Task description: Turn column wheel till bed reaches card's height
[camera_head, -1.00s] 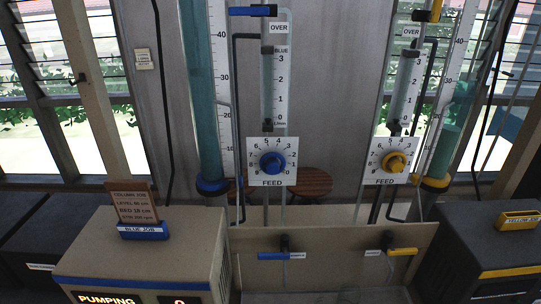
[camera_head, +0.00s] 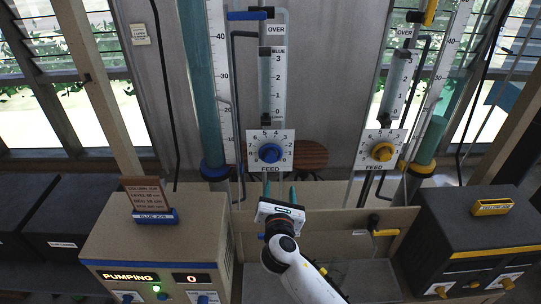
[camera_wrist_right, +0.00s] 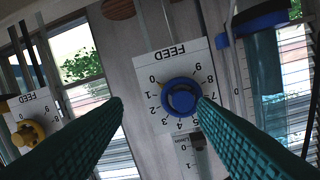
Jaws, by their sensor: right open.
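The blue FEED wheel (camera_head: 271,153) sits on a white numbered dial plate (camera_head: 286,136) below a narrow gauge tube. It also shows in the right wrist view (camera_wrist_right: 182,97). The blue-ringed column (camera_head: 205,90) of teal liquid stands left of it beside a white scale (camera_head: 223,70). A brown card (camera_head: 144,193) with small print, hard to read, stands in a blue holder marked BLUE JOB. My right gripper (camera_head: 280,187) is open and empty, below the blue wheel and apart from it. In the wrist view its fingers (camera_wrist_right: 160,100) point towards the wheel. My left gripper is out of view.
A yellow FEED wheel (camera_head: 383,152) and yellow-ringed column (camera_head: 428,140) stand to the right. The beige box (camera_head: 155,240) reads PUMPING and 0. A dark box (camera_head: 475,230) stands at right. A low beige panel (camera_head: 340,222) lies behind my right arm, with a yellow-handled tap (camera_head: 386,232).

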